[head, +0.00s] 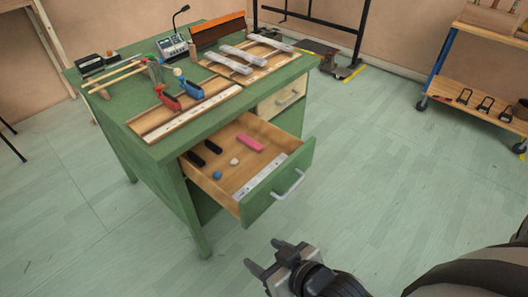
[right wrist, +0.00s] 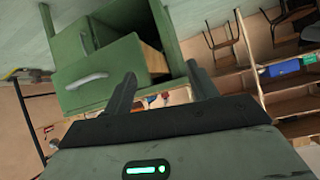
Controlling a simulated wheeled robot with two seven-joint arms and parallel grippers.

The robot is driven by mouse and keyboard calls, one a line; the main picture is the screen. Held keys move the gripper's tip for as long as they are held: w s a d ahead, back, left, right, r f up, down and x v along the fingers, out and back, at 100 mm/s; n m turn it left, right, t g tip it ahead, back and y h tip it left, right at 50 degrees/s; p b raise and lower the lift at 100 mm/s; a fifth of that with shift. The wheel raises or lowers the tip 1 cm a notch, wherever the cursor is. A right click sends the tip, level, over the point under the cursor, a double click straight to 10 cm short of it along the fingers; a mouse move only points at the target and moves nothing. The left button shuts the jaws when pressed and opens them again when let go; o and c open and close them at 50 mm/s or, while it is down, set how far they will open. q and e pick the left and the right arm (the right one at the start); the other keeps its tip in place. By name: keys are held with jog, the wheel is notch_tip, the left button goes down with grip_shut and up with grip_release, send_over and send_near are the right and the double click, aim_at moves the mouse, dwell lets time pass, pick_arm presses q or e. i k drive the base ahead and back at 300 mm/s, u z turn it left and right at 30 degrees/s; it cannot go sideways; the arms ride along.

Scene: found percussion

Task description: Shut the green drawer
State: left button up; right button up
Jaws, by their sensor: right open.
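The green drawer (head: 278,188) stands pulled out from the front of a green desk (head: 168,152). Its silver handle (head: 289,185) faces the lower right. Inside lie a pink block (head: 250,143), several dark pieces, two small round pieces and a pale strip (head: 264,176). My right gripper (head: 264,255) is open and empty, in front of the drawer and apart from it. In the right wrist view its two fingers (right wrist: 162,88) are spread, with a green drawer front and handle (right wrist: 86,82) beyond them. My left gripper is not in view.
The desktop holds wooden trays with metal bars (head: 228,62), red and blue tools (head: 180,95) and a small grey device (head: 173,47). A wheeled shelf (head: 478,97) stands at the right. The floor between is clear.

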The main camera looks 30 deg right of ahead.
aim_at(276, 141)
jog(key=u, duration=0.9)
jog(key=k, duration=0.95)
jog(key=z, duration=0.8)
jog(key=i, duration=0.5)
